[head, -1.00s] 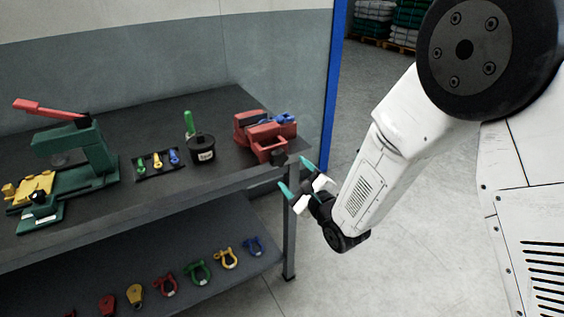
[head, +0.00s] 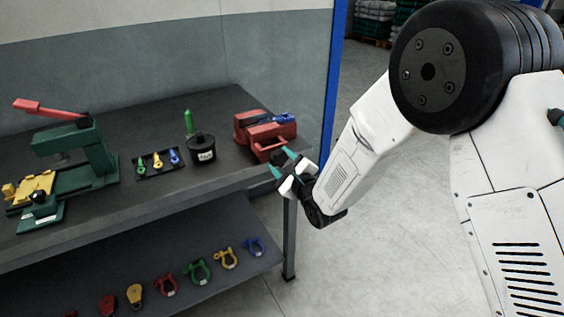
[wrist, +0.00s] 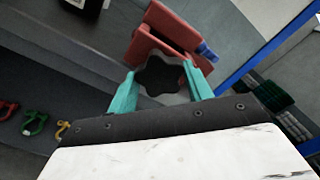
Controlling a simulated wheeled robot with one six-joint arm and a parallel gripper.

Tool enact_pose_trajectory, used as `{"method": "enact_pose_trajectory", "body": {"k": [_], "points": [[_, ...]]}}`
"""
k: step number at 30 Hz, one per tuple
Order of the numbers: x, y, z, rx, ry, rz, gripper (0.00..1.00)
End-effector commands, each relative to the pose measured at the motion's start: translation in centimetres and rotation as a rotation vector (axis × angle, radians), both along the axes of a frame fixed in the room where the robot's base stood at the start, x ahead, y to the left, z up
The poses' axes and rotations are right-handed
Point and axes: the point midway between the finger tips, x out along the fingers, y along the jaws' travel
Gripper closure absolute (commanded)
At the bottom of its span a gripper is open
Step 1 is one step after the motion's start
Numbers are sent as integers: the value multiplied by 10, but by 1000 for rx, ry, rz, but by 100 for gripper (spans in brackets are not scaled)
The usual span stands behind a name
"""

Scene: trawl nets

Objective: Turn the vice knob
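The red vice (head: 266,133) sits at the right end of the dark workbench, with a blue part on its top. In the wrist view the vice (wrist: 165,32) is beyond the fingers, and its dark lobed knob (wrist: 160,76) lies between the two teal fingertips. My gripper (head: 284,165) is at the bench's front right edge, just in front of the vice. It also shows in the wrist view (wrist: 160,82), with its fingers apart on either side of the knob. I cannot tell whether either finger touches the knob.
On the workbench (head: 110,210) stand a black pot (head: 201,148), a tray of small coloured pieces (head: 158,163) and a green press with a red lever (head: 75,150). Several shackles (head: 197,271) lie on the lower shelf.

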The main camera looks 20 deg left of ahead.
Motion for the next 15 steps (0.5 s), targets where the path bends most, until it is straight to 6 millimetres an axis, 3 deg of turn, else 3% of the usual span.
{"method": "enact_pose_trajectory", "body": {"k": [15], "points": [[0, 0, 0, -65, -76, 1, 72]]}}
